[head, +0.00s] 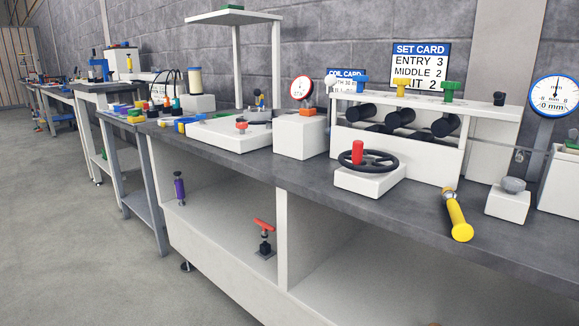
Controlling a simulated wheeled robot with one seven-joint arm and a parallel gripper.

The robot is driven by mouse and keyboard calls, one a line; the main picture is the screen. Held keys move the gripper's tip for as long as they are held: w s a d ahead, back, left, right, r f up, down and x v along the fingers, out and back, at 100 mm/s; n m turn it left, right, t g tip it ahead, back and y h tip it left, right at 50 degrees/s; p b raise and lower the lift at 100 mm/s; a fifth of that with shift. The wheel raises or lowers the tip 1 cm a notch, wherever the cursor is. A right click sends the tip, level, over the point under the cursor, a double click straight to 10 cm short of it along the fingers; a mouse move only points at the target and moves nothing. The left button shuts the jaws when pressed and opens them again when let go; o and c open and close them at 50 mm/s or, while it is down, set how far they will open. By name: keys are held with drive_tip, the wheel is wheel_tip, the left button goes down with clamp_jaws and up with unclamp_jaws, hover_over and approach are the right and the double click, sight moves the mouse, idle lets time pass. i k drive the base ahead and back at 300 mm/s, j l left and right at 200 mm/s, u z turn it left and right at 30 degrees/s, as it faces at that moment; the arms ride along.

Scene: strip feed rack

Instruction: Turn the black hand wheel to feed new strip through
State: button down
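The black hand wheel (367,160) lies flat on top of a white block (369,183) at the front of the bench. A red upright handle (358,152) stands on its rim at the left. Behind it is the white roller frame (397,150) with several black rollers (400,117) in it. Blue, yellow (402,87) and green knobs stand on the frame's top bar. A thin strip shows at the frame's right side, leading to a white box. My gripper is not in view.
A yellow-handled tool (457,216) lies right of the wheel near the bench edge. A white block with a grey knob (513,186) stands further right. A dial gauge (301,89) on a white box is left. The bench front (300,178) before the wheel is clear.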

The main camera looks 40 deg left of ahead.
sight(364, 164)
drive_tip(key=u, duration=1.4)
